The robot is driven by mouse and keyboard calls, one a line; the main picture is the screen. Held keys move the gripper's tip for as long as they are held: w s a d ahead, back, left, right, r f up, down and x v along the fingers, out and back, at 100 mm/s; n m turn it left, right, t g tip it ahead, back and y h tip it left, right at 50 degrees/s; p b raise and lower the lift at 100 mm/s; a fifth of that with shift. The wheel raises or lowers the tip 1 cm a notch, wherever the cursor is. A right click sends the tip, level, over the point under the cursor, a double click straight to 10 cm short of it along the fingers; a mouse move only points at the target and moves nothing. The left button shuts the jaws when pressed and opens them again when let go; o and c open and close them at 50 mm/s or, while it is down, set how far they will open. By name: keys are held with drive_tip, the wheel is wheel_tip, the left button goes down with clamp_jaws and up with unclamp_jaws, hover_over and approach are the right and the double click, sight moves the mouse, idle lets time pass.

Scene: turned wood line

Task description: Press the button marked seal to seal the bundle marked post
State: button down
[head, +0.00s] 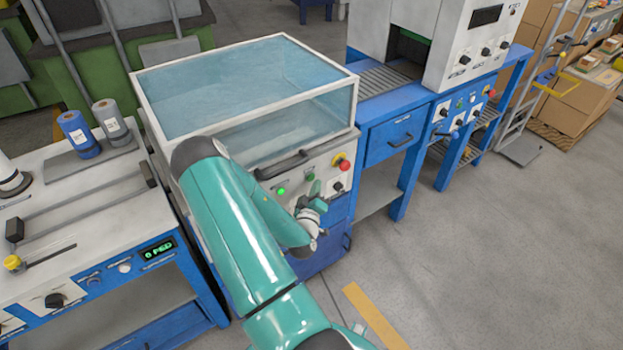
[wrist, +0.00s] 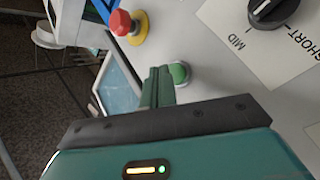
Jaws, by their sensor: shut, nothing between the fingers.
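My gripper (head: 314,188) is at the front panel of the machine with the clear hood (head: 240,85). In the wrist view its green fingers (wrist: 157,86) are shut with nothing between them. Their tips overlap the left edge of a round green button (wrist: 179,73); I cannot tell whether they touch it. The button also shows in the head view (head: 310,176), just above the fingers. No "seal" mark is readable on it. I make out no bundle marked post; the hood looks bluish and reflective, so its inside is unclear.
A red stop button (wrist: 120,22) on a yellow base and a black dial (wrist: 270,12) with MID and SHORT marks are close to the fingers. A green lamp (head: 281,191) and a dark handle (head: 283,165) are left of them. Open floor (head: 480,260) lies right.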

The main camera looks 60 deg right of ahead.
drive_tip(key=shift+w, duration=0.1)
idle(0.3)
drive_tip(key=shift+w+d, duration=0.2)
drive_tip(key=shift+w, duration=0.1)
drive_tip(key=shift+w+d, duration=0.15)
drive_tip(key=shift+w, duration=0.2)
idle(0.9)
drive_tip(key=shift+s+a, duration=0.35)
drive_tip(key=shift+s, duration=0.4)
drive_tip(key=s, duration=0.1)
drive_tip(key=s+a, duration=0.1)
drive_tip(key=s, duration=0.1)
drive_tip(key=s+a, duration=0.1)
drive_tip(key=shift+s+a, duration=0.15)
drive_tip(key=shift+s, duration=0.05)
idle(0.9)
